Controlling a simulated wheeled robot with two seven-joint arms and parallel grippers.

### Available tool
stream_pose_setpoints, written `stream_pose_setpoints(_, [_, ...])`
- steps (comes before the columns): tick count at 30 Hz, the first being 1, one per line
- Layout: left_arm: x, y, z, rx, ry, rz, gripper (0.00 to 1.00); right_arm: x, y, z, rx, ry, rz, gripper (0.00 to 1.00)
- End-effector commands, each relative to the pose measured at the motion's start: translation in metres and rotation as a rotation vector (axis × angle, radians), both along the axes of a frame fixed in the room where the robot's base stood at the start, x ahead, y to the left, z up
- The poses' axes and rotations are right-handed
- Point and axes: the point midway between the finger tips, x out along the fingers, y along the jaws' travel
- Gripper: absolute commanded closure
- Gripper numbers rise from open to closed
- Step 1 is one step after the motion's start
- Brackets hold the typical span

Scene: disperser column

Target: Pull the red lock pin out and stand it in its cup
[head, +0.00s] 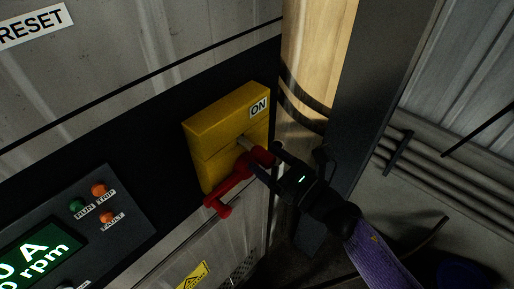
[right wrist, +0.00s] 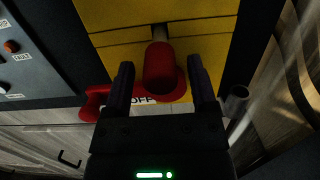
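A yellow switch box (head: 222,128) on the dark panel carries a red lever (head: 228,187) that slants down and left. A red cylinder (head: 262,155) with a grey shaft (head: 244,143) stands out from the box; it looks like the lock pin's head. In the right wrist view the red cylinder (right wrist: 160,68) lies between the fingers of my right gripper (right wrist: 161,84), with a gap on each side. The gripper is open. A small grey cup-like tube (right wrist: 237,101) is just right of the right finger. My left gripper is out of view.
A panel with lamps and a green display (head: 35,255) is at lower left. A dark upright post (head: 370,80) stands right of the box, behind my right arm. Pipes (head: 450,185) run along the wall at right.

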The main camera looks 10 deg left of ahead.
Motion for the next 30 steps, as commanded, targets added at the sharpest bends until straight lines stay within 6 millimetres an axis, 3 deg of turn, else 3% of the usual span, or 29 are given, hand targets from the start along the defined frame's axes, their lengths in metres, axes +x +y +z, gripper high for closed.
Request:
stream_pose_setpoints(1, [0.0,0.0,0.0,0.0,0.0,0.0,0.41,0.0,0.0,0.0,0.0,0.0,0.0,0.4])
stream_pose_setpoints(9, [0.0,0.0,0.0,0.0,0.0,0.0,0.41,0.0,0.0,0.0,0.0,0.0,0.0,0.97])
stream_pose_setpoints(10, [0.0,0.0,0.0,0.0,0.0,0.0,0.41,0.0,0.0,0.0,0.0,0.0,0.0,1.0])
stream_pose_setpoints(30, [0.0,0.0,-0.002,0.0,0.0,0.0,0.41,-0.008,-0.012,-0.002,0.0,0.0,-0.001,1.0])
